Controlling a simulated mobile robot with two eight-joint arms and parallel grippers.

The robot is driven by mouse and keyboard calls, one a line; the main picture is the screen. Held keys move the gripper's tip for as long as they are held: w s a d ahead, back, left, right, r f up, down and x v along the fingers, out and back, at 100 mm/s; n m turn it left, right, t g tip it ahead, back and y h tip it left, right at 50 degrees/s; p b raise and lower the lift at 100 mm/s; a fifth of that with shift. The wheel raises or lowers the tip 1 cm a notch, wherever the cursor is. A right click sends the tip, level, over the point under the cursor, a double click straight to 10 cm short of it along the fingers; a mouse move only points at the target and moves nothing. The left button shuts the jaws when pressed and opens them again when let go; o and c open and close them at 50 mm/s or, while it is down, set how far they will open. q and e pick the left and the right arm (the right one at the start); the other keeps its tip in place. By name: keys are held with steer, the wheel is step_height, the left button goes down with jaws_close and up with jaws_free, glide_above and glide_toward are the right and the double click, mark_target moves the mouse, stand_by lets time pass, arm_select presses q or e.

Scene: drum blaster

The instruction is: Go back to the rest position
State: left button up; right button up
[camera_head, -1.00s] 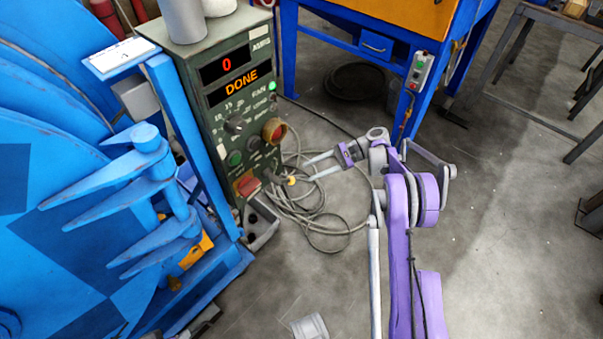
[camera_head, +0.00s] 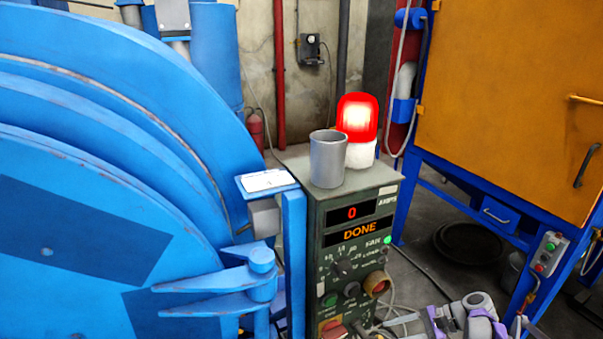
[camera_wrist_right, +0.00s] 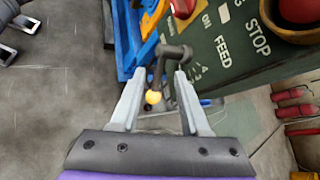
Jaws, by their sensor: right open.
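My right gripper (camera_wrist_right: 160,77) is open in the right wrist view, its two pale fingers apart. A dark bent piece with a yellow end (camera_wrist_right: 153,97) shows between the fingers in that view; I cannot tell its depth, and nothing is gripped. In the head view my purple right arm (camera_head: 478,318) shows only at the bottom edge, in front of and right of the green control box (camera_head: 310,235). The box's display (camera_head: 359,231) reads DONE with a red 0 above it. My left gripper is not in view.
A lit red beacon (camera_head: 357,117) and a grey metal cup (camera_head: 328,160) stand on the box. A big blue drum machine (camera_head: 70,190) fills the left. A blue-framed cabinet with an orange door (camera_head: 510,110) stands right. Cables lie on the floor by the box.

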steer(key=s+a+r+n+h, duration=0.3)
steer(key=s+a, duration=0.2)
steer(key=s, duration=0.2)
steer(key=s+a+r+n+h, duration=0.3)
steer(key=s+a+r, duration=0.15)
steer(key=s, duration=0.25)
steer(key=s+f+n+t+h, duration=0.2)
steer(key=s+n+h, duration=0.5)
steer(key=s, duration=1.1)
arm_select(q)
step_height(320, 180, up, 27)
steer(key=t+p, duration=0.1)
steer(key=p, duration=2.3)
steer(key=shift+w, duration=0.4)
arm_select(e)
step_height(320, 180, up, 26)
steer(key=w+n+t+y, duration=0.1)
steer(key=shift+w+d+r, duration=0.15)
steer(key=shift+w+r, duration=0.1)
steer(key=shift+w, duration=0.05)
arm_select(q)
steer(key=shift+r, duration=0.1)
